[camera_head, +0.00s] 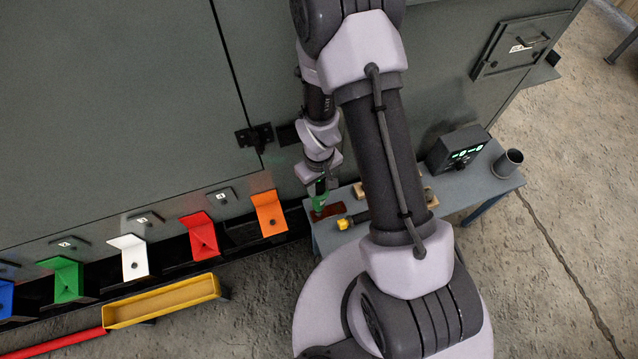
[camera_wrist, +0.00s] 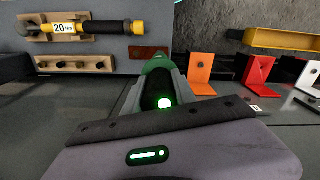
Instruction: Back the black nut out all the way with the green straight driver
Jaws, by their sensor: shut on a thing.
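My gripper (camera_head: 319,186) is shut on a green driver (camera_head: 319,201), low in front of the grey enclosure and above the near left part of the bench. In the wrist view the green body of the driver (camera_wrist: 158,65) sits between the two grey fingers of my gripper (camera_wrist: 163,82). The driver's tip is hidden, so I cannot tell its shape. Small dark fasteners show on the coloured brackets, such as the white bracket (camera_head: 130,258) and the orange bracket (camera_head: 269,213). I cannot tell which is the black nut. The driver is apart from these brackets.
The bench (camera_head: 466,187) holds a dark red mat (camera_head: 329,212), a display box (camera_head: 458,149) and a grey cup (camera_head: 508,162). A yellow-black wrench marked 20 (camera_wrist: 97,28) lies on a wooden rack. A yellow tray (camera_head: 160,302) stands before the red bracket (camera_head: 199,236).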

